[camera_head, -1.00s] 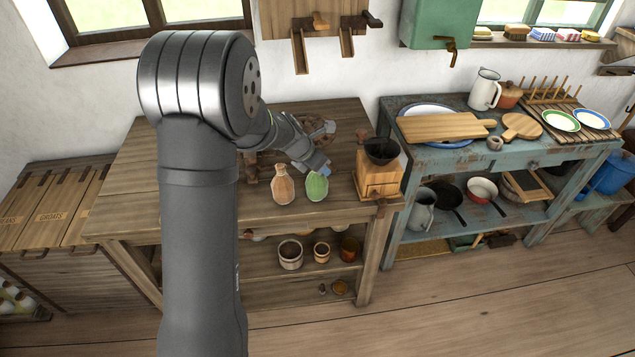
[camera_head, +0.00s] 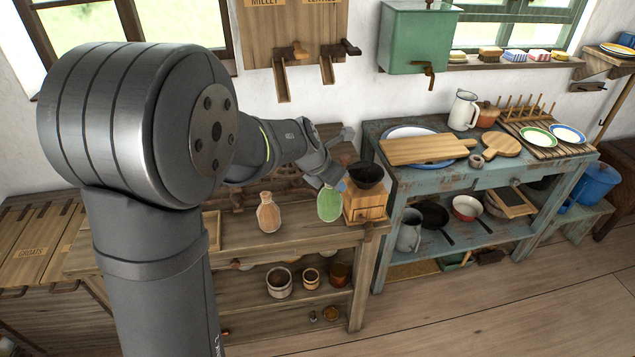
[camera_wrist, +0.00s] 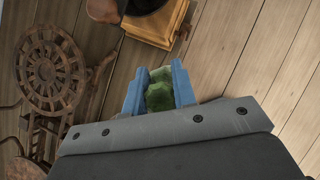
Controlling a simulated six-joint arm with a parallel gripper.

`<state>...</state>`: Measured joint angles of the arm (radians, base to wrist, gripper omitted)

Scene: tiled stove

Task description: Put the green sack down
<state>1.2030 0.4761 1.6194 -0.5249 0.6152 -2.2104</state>
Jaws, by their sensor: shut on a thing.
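The green sack (camera_head: 330,206) is in my gripper (camera_head: 335,185), at the front right of the wooden table (camera_head: 300,245). In the wrist view the blue fingers of my gripper (camera_wrist: 159,88) are shut on the sack's green top (camera_wrist: 159,97), one on each side. The sack hangs upright, just left of the wooden grinder (camera_head: 364,203). I cannot tell whether its bottom touches the table. An orange-brown sack (camera_head: 269,214) stands to its left, apart from it.
Pots (camera_head: 278,283) sit on the shelf below. A blue worn table (camera_head: 440,180) with boards and plates stands to the right. Table front between the two sacks is clear.

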